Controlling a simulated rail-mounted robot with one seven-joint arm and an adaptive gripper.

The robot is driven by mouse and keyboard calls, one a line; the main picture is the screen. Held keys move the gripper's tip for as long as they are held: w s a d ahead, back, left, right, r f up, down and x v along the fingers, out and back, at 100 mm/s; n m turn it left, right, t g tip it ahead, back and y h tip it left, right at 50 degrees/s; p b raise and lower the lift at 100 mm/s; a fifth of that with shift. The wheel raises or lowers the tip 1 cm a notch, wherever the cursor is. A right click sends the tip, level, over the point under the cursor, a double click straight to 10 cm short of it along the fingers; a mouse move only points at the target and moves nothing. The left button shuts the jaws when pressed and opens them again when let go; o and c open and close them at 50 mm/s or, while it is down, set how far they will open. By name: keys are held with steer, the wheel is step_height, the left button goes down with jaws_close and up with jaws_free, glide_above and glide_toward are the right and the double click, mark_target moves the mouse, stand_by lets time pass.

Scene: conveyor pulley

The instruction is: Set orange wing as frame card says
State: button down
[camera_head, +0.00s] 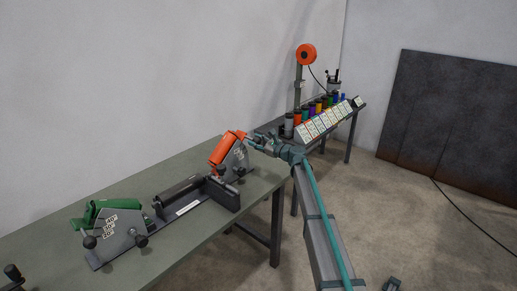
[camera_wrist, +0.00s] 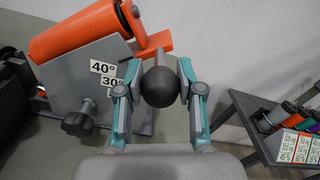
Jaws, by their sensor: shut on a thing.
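The orange wing (camera_head: 226,149) is raised and tilted at the right end of the roller frame. It shows as an orange roller (camera_wrist: 72,34) at the top left of the wrist view. Its grey side plate (camera_head: 238,160) carries labels, with 40° and 30° readable in the wrist view (camera_wrist: 103,68). My gripper (camera_wrist: 160,90) is shut on a black ball knob (camera_wrist: 160,86) beside that plate. In the head view my gripper (camera_head: 254,142) is at the wing's right side. A white card (camera_head: 187,208) lies on the frame's front; its text is unreadable.
The green wing (camera_head: 105,208) sits at the frame's left end, with a dark roller (camera_head: 180,191) between. A black clamp knob (camera_wrist: 78,124) is on the orange wing's plate. Behind, a second table holds coloured cylinders (camera_head: 312,107) and a card rack (camera_head: 325,121).

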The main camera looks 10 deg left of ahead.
steer(key=shift+s+a+r, duration=0.1)
steer(key=shift+s+r, duration=0.05)
steer(key=shift+r, duration=0.05)
steer(key=c, duration=0.7)
jaws_free()
steer(key=v, duration=1.2)
steer(key=shift+n, duration=0.4)
